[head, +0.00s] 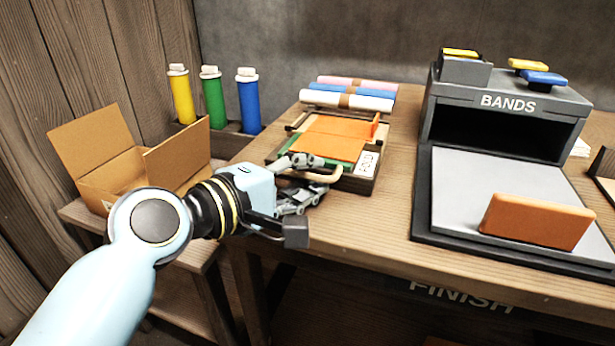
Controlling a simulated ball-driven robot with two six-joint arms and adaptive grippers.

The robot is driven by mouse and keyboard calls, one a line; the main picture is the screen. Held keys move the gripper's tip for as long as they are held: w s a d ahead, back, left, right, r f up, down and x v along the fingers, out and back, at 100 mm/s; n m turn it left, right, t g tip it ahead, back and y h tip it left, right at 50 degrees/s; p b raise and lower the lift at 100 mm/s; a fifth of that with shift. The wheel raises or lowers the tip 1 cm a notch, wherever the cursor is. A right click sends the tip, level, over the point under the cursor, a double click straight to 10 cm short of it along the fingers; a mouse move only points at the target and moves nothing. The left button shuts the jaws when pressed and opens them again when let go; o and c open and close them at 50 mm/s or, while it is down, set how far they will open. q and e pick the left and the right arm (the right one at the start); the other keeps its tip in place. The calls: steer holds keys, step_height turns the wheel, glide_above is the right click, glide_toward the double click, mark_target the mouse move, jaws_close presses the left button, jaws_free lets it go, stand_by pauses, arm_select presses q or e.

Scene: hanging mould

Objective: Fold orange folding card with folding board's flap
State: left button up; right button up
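The folding board (366,186), labelled FOLD, lies on the wooden table at centre. The orange folding card (335,138) lies on it, mostly flat, with a small orange piece (376,125) standing up at its right edge. A tan curved handle (325,176) sticks out at the board's front edge. My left gripper (318,176) is at this front edge, its fingers apart, one above and one below the handle. I cannot tell whether they touch it. The flap's outline is partly hidden by the gripper. My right gripper is not in view.
A grey BANDS machine (508,104) stands at the right, with an orange block (537,222) on its plate. Rolls (347,100) lie behind the board. An open cardboard box (110,165) and coloured bottles (212,100) stand left. Bare table lies between board and machine.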

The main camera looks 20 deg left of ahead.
arm_select(q)
steer(key=shift+w, duration=0.1)
jaws_close()
stand_by(0.4)
